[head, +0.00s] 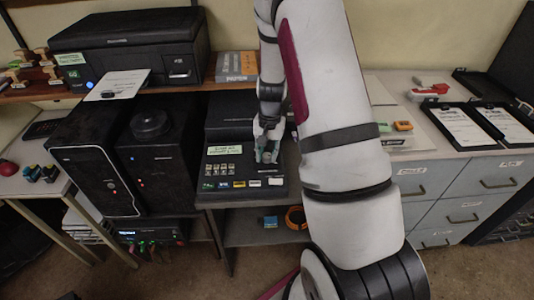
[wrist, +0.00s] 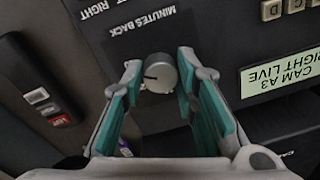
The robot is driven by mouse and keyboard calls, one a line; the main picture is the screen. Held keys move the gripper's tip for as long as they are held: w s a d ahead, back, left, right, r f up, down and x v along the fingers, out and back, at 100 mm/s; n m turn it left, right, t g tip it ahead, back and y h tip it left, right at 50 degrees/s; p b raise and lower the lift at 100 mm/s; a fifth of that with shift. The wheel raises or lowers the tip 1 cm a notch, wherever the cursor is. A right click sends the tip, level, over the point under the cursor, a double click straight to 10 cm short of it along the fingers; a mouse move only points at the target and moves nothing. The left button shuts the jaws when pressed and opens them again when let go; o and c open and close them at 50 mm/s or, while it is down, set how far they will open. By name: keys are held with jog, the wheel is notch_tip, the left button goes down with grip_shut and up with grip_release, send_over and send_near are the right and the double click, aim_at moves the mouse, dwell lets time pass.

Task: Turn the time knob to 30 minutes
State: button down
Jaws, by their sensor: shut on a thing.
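The time knob (wrist: 160,72) is a round silver-grey knob on the dark console panel, below the upside-down words MINUTES BACK in the wrist view. A dark mark on its face points left in that view; no minute numbers are readable. My gripper (wrist: 159,66) has its teal-padded fingers on both sides of the knob, shut on it. In the head view my gripper (head: 267,154) reaches down onto the right part of the black console (head: 218,130), and the knob is hidden there.
A lit display (wrist: 282,73) reading CAM A3 RIGHT LIVE is beside the knob. Light keys (wrist: 270,10) and a panel with a red switch (wrist: 62,120) lie near. A black computer tower (head: 90,165) stands left of the console; grey drawers (head: 480,180) stand to the right.

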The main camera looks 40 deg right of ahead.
aim_at(269, 156)
dwell(0.3)
jog(key=c, duration=1.3)
grip_release()
jog(key=r, duration=1.2)
jog(key=shift+s+d, duration=0.15)
jog(key=shift+s, duration=0.1)
